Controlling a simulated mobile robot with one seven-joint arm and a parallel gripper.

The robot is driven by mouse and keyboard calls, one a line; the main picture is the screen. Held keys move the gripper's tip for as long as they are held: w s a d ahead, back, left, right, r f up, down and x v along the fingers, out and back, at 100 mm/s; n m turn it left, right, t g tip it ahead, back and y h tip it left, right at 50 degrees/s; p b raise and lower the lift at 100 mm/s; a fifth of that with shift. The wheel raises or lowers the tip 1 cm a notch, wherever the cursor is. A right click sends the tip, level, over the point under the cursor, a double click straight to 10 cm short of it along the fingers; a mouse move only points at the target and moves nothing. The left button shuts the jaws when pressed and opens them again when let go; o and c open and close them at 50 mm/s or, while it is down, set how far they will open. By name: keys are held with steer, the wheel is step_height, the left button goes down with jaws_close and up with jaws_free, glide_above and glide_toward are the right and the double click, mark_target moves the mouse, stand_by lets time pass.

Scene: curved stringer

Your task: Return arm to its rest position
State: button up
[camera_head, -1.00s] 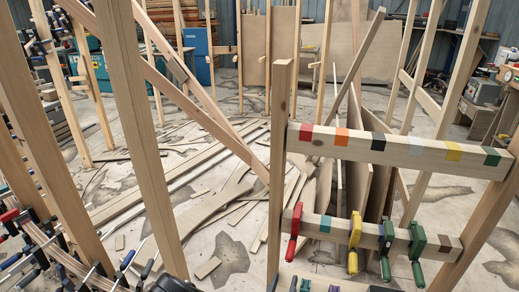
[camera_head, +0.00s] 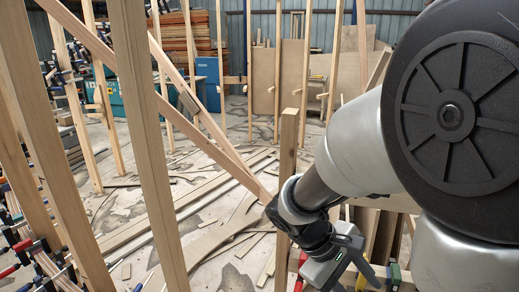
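My arm fills the right side of the head view, its big dark joint cap close to the camera. It bends down and left to my gripper (camera_head: 345,268) at the bottom, right of the middle. My gripper is partly cut off by the lower edge, and I cannot tell whether its fingers are open or shut. It is in front of the lower rail with coloured clamps. A red clamp (camera_head: 298,262) shows just left of it, and a green clamp (camera_head: 394,275) shows just right of it. Most of the rack is hidden behind my arm.
An upright wooden post (camera_head: 288,150) stands close beside my wrist. Tall studs and a diagonal brace (camera_head: 180,118) stand at left. Several clamps (camera_head: 30,248) crowd the lower left. Planks (camera_head: 185,205) lie on the floor. A blue cabinet (camera_head: 208,82) stands behind.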

steer(key=s+a+r+m+t+y+p, duration=0.1)
steer(key=s+a+r+m+t+y, duration=0.2)
steer(key=r, duration=0.5)
steer(key=s+a+r+m+t+y+p, duration=0.2)
steer(key=s+a+r+m+t+y, duration=0.1)
steer(key=r, duration=0.5)
steer(key=shift+a+m+t+y, duration=0.3)
steer(key=shift+a+m+y, duration=0.1)
steer(key=shift+y, duration=0.4)
steer(key=shift+d, duration=0.1)
